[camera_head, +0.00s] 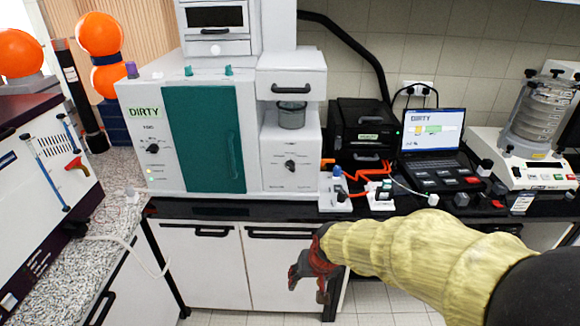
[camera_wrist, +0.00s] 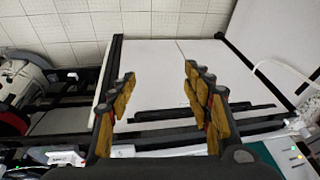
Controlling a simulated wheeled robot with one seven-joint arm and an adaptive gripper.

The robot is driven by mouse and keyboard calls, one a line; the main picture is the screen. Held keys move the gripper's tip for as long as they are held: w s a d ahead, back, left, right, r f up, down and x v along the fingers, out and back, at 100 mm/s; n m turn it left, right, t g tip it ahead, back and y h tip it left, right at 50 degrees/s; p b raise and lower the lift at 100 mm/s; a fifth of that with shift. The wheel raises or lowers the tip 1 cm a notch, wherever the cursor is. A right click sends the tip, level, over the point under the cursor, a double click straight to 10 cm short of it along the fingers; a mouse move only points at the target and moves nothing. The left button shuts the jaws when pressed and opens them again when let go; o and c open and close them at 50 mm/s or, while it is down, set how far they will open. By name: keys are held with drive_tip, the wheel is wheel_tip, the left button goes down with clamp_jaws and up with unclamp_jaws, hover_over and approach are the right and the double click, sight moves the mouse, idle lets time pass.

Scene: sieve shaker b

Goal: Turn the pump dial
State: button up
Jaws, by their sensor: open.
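Two black dials show in the head view, on the front of a white machine with a green door. One dial (camera_head: 153,149) is on the left panel under a DIRTY label. The other dial (camera_head: 290,165) is on the right panel, below a glass vessel. I cannot tell which is the pump dial. My gripper (camera_head: 308,278) is open and empty, in front of the cabinet doors, lower than both dials and apart from them. Its two yellow-padded fingers also show spread in the wrist view (camera_wrist: 158,80). No dial can be made out in the wrist view.
The white machine (camera_head: 247,110) stands on a black counter. Right of it are a black box (camera_head: 362,125), small devices with orange tubing, a laptop (camera_head: 433,128) and a sieve shaker (camera_head: 540,115).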

drive_tip(key=w+a+f+m+t+p, duration=0.1)
drive_tip(key=w+a+f+t, duration=0.2)
drive_tip(key=w, duration=0.4)
drive_tip(key=w+a+f+m+p, duration=0.1)
drive_tip(key=w+a+f, duration=0.2)
drive_tip(key=w+a, duration=0.3)
drive_tip(key=m+t+h, duration=0.2)
drive_tip(key=m+t, duration=0.6)
drive_tip(key=t, duration=0.4)
approach(290, 169)
drive_tip(key=w, duration=0.2)
drive_tip(key=w+b, duration=0.1)
drive_tip(key=w, duration=0.6)
drive_tip(key=shift+w+r, duration=0.1)
drive_tip(key=shift+w, duration=0.05)
drive_tip(key=c, duration=1.1)
drive_tip(key=shift+c, duration=0.3)
